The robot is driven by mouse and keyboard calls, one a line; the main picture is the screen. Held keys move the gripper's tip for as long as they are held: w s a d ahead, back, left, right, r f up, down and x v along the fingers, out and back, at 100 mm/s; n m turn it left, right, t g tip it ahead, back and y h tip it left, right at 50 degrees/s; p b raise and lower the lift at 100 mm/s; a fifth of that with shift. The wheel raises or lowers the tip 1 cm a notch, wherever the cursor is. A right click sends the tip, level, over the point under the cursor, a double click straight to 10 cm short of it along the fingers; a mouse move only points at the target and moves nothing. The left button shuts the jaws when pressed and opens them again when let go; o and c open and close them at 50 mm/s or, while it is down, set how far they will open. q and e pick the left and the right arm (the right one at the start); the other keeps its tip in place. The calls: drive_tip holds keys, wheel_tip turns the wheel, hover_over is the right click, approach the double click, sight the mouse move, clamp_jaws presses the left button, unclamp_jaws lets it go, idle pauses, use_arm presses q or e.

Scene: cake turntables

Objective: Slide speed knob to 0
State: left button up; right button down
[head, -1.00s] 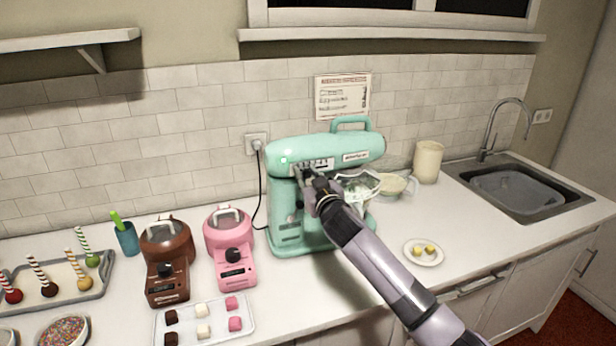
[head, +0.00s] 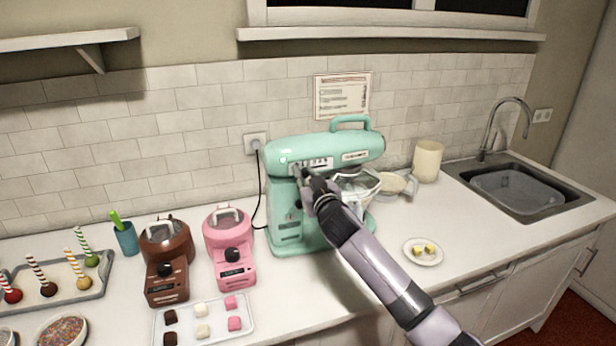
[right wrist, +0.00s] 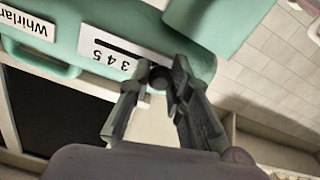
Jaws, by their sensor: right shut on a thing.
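The mint-green stand mixer (head: 345,148) stands on the counter against the tiled wall. Its white speed panel (head: 318,163) is on the side of the head; in the right wrist view the panel (right wrist: 105,55) shows a dark slot and the numbers 3, 4 and 5. My right gripper (head: 298,172) is at the left end of that panel. In the right wrist view its fingers (right wrist: 158,85) are closed around the dark round speed knob (right wrist: 160,77), past the 3 and away from the 5. The fingers hide the lower numbers. My left gripper is not in view.
A pink melting pot (head: 229,235) and a brown one (head: 166,250) stand left of the mixer. A tray of sweets (head: 245,327) lies in front. A small plate (head: 411,256), a beige canister (head: 427,160) and a sink (head: 525,170) are to the right.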

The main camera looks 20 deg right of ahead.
drive_tip(key=shift+a, duration=0.75)
drive_tip(key=c, duration=1.9)
unclamp_jaws()
drive_tip(key=shift+f, duration=0.1)
drive_tip(key=o, duration=0.4)
drive_tip(key=shift+a, duration=0.2)
drive_tip(key=shift+o, duration=0.2)
drive_tip(key=shift+d, duration=0.15)
drive_tip(key=s, duration=1.2)
drive_tip(key=shift+d, duration=0.2)
